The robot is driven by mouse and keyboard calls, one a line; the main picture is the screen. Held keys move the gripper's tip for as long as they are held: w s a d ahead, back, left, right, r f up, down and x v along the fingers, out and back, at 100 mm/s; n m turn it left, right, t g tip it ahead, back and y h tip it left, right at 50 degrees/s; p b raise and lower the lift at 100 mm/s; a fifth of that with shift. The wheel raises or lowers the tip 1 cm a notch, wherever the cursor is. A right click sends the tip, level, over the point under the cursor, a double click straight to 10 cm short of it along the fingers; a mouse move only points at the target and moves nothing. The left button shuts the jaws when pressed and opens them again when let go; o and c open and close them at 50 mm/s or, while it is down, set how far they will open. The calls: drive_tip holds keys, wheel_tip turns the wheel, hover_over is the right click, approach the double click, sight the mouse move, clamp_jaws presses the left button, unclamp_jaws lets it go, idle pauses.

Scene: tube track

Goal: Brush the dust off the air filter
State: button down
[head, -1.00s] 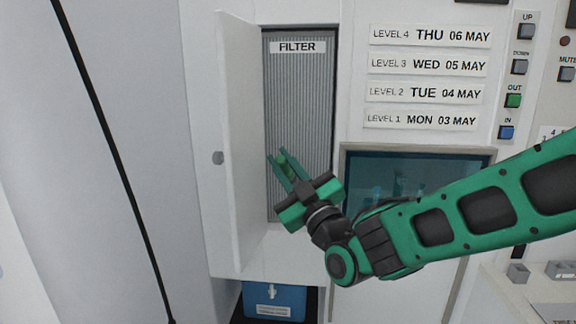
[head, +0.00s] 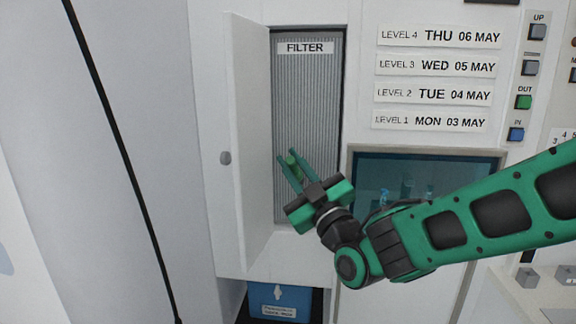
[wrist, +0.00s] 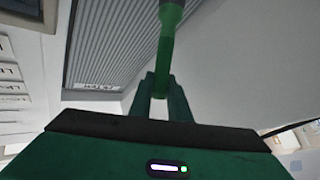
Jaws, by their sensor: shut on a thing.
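The air filter (head: 308,110) is a grey ribbed panel labelled FILTER, upright in a recess of the white wall unit. It also shows in the wrist view (wrist: 110,45), its label upside down. Any dust on it is too fine to make out. My gripper (head: 290,160) is in front of the filter's lower part. In the wrist view my gripper (wrist: 160,88) is shut on a green handle (wrist: 166,50), which I take as the brush's. I cannot tell whether the brush touches the filter.
The open white door (head: 246,140) with a round knob (head: 225,158) stands left of the filter. Date labels (head: 437,66) and coloured buttons (head: 523,102) are at the right. A dark glass window (head: 440,172) lies behind my arm. A blue box (head: 278,296) is below.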

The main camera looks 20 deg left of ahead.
drive_tip(key=shift+w+d, duration=0.15)
drive_tip(key=shift+d, duration=0.8)
